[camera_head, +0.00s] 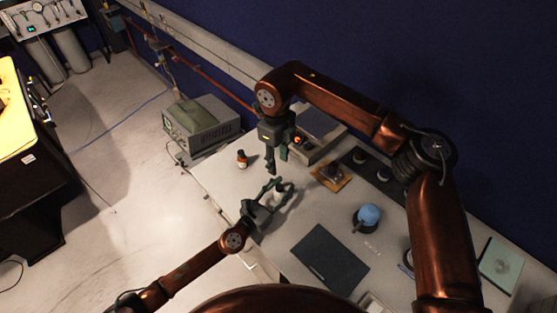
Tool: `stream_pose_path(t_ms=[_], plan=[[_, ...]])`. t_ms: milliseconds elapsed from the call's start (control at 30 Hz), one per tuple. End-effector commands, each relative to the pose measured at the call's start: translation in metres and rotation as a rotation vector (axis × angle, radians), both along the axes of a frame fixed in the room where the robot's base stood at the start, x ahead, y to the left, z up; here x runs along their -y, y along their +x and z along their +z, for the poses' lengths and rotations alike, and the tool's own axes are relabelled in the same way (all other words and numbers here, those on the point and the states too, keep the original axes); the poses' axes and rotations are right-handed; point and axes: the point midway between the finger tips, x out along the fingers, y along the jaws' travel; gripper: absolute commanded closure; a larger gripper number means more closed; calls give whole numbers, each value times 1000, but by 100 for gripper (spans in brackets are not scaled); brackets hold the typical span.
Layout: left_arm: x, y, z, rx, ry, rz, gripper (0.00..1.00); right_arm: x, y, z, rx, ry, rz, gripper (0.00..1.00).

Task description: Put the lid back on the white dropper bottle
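A small white object, seemingly the white dropper bottle (280,196), stands near the left edge of the grey table. My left gripper (281,186) reaches in from the lower left with its fingers around it. I cannot tell whether they touch it. My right gripper (277,163) points down from above, just behind the bottle and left gripper. Its two fingers show slightly apart, and I cannot tell whether anything is between them. I cannot make out the lid.
A brown bottle (242,160) stands at the table's left edge. A blue round-topped object (368,215), a dark mat (328,257) and a small device on an orange base (333,176) lie to the right. A grey instrument (202,124) is behind left. My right arm spans the right side.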

Motion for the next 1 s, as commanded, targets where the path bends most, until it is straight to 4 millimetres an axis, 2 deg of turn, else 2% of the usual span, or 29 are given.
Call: stream_pose_path(t_ms=[100,467,1000], plan=[[0,0,0,0,0,0,54,0,0,0,0,0,0,64],[-5,-6,-1,-1,0,0,54,0,0,0,0,0,0,64],[-64,-85,-1,-1,4,0,54,0,0,0,0,0,0,64]])
